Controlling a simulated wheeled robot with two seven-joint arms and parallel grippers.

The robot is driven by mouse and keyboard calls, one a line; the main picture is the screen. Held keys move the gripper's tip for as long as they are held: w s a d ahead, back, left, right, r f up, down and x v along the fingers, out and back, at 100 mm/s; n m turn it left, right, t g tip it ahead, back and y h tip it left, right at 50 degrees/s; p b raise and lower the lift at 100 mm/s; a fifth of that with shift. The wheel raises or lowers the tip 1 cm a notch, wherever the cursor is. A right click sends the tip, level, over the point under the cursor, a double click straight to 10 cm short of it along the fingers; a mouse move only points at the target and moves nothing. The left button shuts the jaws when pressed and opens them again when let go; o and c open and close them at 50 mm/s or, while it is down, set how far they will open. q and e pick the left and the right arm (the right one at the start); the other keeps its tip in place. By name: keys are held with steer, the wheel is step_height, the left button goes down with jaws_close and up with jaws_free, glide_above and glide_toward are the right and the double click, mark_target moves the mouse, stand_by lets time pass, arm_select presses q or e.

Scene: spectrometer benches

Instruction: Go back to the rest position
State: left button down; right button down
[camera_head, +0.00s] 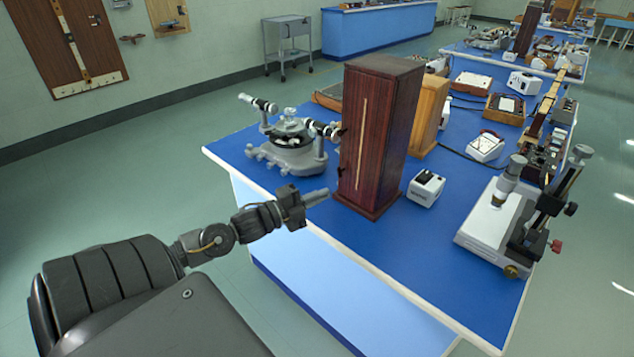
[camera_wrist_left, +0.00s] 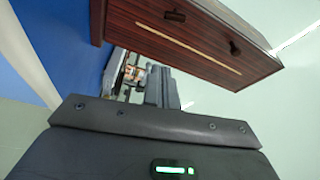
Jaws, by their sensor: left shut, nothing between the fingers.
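My left gripper (camera_head: 316,197) is shut and empty. In the head view it reaches in from the left, over the near-left edge of the blue bench (camera_head: 430,245), in front of a tall dark wooden box (camera_head: 380,130). The fingers look apart from the box. The left wrist view shows the gripper's fingers (camera_wrist_left: 162,88) together, with the wooden box (camera_wrist_left: 190,35) close beyond them, its pale vertical strip and dark knobs showing. My right gripper is not in view.
A grey spectrometer (camera_head: 288,145) stands left of the box. A small white box (camera_head: 426,187) and a white-based microscope (camera_head: 500,215) stand to the right. A grey trolley (camera_head: 287,45) is by the wall. The floor (camera_head: 130,180) left of the bench is clear.

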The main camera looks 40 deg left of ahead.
arm_select(q)
steer(key=shift+s+a, duration=0.15)
steer(key=shift+s, duration=0.15)
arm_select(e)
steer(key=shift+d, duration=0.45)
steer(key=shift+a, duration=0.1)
